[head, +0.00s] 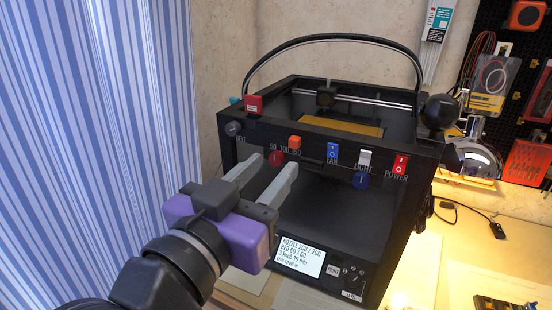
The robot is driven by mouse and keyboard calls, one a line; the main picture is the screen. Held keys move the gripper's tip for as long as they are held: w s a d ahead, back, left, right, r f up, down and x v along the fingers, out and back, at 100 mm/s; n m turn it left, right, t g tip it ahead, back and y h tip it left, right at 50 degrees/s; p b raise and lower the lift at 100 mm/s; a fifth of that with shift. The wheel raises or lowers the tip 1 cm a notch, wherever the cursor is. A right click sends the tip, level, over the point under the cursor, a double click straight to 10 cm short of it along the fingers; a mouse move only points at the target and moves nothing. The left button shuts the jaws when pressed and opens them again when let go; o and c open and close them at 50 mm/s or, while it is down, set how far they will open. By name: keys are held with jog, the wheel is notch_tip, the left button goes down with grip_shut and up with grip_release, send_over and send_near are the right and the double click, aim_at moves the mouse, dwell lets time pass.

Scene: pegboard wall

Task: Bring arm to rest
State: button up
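My arm reaches in from the lower left in the head view. My gripper (268,170), with a purple body and two grey fingers, is held up before the left front of a black box-shaped 3D printer (400,235). Its fingers are spread apart with nothing seen between them. The fingertips overlap the printer's upper front in the picture, near a red knob (276,158); I cannot tell whether they touch anything. My gripper hides part of the printer's left front.
The printer's front bears an orange switch (295,142), blue switch (333,151), white switch (364,157), red power switch (399,164), blue knob (361,180) and lit screen (301,257). A striped curtain (90,130) hangs left. A tool-hung pegboard (515,75) is right.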

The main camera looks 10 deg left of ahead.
jog(key=a+r+n+t+y, duration=0.2)
jog(key=a+n+t+y, duration=0.2)
jog(key=a+n+y, duration=0.45)
jog(key=s+d+f+n+g+y+p, duration=0.1)
jog(key=s+d+f+n+y, duration=0.25)
jog(key=f, duration=0.35)
jog(key=s+d+f+n+g+y, duration=0.1)
jog(key=s+d+f+n+y, duration=0.1)
jog(key=s+d+f+y, duration=0.3)
jog(key=s+d+f+m+g+h+p, duration=0.1)
jog(key=s+d+f+m+g+h, duration=0.1)
jog(key=s+d+f+m+h, duration=0.3)
jog(key=s+d+f+m+g+h+p, duration=0.1)
jog(key=s+d+f+m+h, duration=0.4)
jog(key=s+d+f, duration=0.6)
jog(key=s+d+g, duration=0.1)
jog(key=s+d, duration=0.6)
jog(key=d, duration=0.2)
jog(key=shift+s+h+p, duration=0.25)
jog(key=shift+h+p, duration=0.15)
